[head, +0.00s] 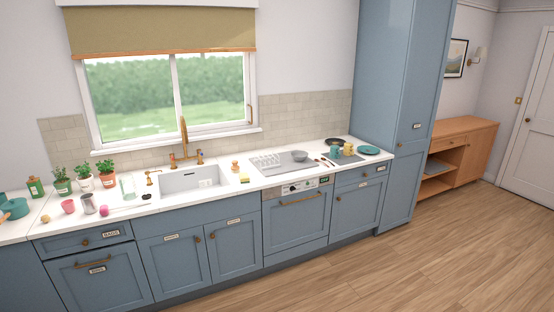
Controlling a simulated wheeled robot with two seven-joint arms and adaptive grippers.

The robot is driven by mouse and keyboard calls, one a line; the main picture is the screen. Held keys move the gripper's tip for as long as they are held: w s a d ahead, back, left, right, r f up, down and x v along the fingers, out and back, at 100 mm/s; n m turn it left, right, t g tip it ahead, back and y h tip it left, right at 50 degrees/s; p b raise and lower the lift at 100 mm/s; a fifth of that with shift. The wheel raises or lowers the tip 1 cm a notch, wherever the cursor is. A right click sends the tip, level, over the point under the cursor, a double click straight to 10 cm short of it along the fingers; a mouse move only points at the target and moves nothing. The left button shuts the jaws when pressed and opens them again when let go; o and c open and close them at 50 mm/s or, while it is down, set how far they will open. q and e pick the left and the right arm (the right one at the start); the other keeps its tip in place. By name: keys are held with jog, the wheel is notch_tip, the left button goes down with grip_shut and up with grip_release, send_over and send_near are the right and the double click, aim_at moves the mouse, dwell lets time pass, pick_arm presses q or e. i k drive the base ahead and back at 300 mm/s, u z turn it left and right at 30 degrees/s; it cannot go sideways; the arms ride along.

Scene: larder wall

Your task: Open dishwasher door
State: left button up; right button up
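The dishwasher door (296,225) is a blue panel in the row of base cabinets, right of the sink. It looks shut and stands flush with its neighbours. A brass bar handle (300,200) runs across its upper part. A steel control strip (298,187) with small dials or buttons sits above it, under the counter. Neither of my grippers shows in the head view.
The wooden floor (400,265) before the cabinets is clear. The white counter (235,192) carries a sink (193,180), plants, cups and dishes. A tall blue cabinet (385,90) stands to the right, with a wooden sideboard (473,150) beyond it.

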aim_at(290, 220)
jog(key=i, duration=2.05)
jog(key=z, duration=1.3)
jog(key=i, duration=1.6)
jog(key=u, duration=2)
